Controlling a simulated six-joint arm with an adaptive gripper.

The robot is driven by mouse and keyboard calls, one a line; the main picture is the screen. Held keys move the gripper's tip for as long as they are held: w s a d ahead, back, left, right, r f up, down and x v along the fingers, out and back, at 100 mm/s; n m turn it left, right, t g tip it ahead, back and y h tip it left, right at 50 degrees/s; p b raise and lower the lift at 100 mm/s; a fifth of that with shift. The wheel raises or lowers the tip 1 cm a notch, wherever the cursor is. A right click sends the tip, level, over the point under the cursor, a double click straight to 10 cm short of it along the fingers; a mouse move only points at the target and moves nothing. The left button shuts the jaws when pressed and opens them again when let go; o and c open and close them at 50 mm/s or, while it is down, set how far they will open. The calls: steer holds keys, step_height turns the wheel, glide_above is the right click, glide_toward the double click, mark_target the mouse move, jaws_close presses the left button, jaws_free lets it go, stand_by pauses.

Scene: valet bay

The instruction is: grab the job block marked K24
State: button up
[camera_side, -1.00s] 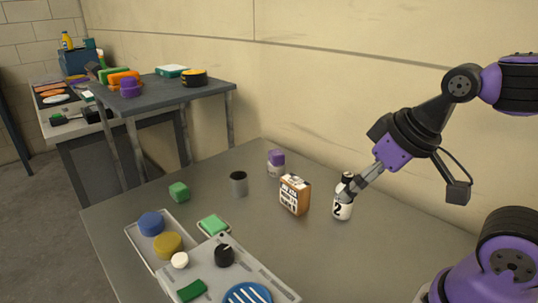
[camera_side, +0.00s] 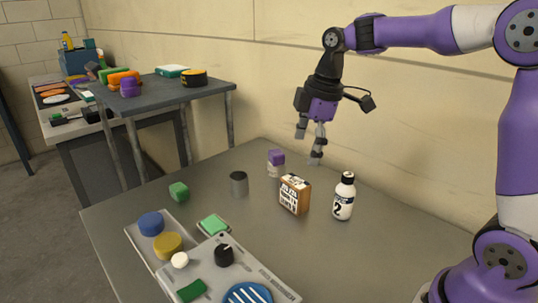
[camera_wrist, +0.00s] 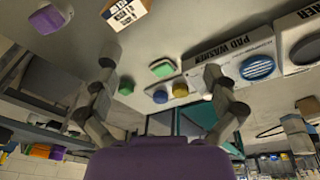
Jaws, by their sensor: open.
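An orange-brown block (camera_side: 295,195) with white printed labels stands upright on the grey table in the side view. It also shows at the top edge of the wrist view (camera_wrist: 124,12), partly cut off. Its lettering is too small to read for certain. My gripper (camera_side: 308,146) is open and empty, pointing down, raised above the table and apart from the block. In the wrist view its two fingers (camera_wrist: 162,62) are spread wide.
A white bottle marked 2 (camera_side: 343,197) stands right of the block. A purple-topped block (camera_side: 276,163), a dark-topped grey cylinder (camera_side: 239,184) and a green block (camera_side: 179,192) stand behind and left. The pad washer panel (camera_side: 262,277) fills the front.

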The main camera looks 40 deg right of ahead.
mark_target(296, 181)
steer(key=w+d+f+n, duration=0.1)
steer(key=f, duration=0.1)
steer(key=w+d+f+n+g, duration=0.1)
steer(key=w+d+f+n, duration=0.2)
steer(key=f+n, duration=0.1)
steer(key=shift+w+d+g, duration=0.2)
steer(key=shift+w+g, duration=0.15)
steer(key=shift+g, duration=0.05)
steer(key=shift+n, duration=0.4)
steer(key=f, duration=0.4)
steer(key=shift+w+a+f, duration=0.1)
steer(key=shift+a+f, duration=0.15)
steer(key=shift+f, duration=0.05)
steer(key=f, duration=0.6)
steer(key=shift+w+a, duration=0.1)
steer(key=shift+a, duration=0.2)
steer(key=c, duration=1)
steer(key=shift+o, duration=0.2)
